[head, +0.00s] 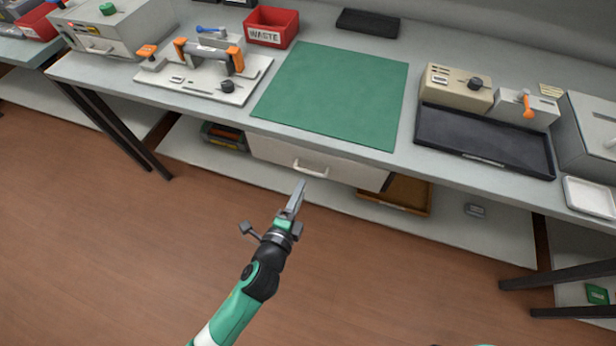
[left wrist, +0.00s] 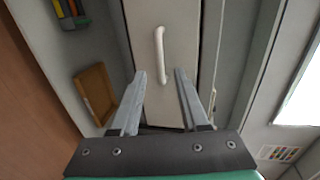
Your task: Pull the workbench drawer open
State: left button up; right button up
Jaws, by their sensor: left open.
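The workbench drawer (head: 270,151) has a white front and hangs under the bench top, below the green mat. It appears closed. Its pale bar handle (head: 310,168) is on the front. In the left wrist view the handle (left wrist: 159,56) stands ahead of the fingers, roughly centred between them, and the drawer front (left wrist: 180,20) fills the middle. My left gripper (head: 299,188) is just below and in front of the handle in the head view. In the left wrist view its fingers (left wrist: 160,78) are apart and empty, not touching the handle. My right gripper is not seen.
The green mat (head: 335,95) lies on the bench top (head: 235,112) above the drawer. A lower shelf (head: 470,225) holds an orange-brown tray (head: 400,195) and a dark bin (head: 224,136). A black tray (head: 485,140) sits at right. The floor (head: 130,260) in front is clear.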

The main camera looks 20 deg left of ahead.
pick_arm(q)
jog(key=b+x, duration=0.2)
jog(key=x, duration=0.4)
jog(key=shift+w, duration=0.35)
jog(key=shift+f, duration=0.1)
jog(key=shift+c, duration=0.2)
grip_shut()
jog(key=shift+d, duration=0.1)
dwell(0.6)
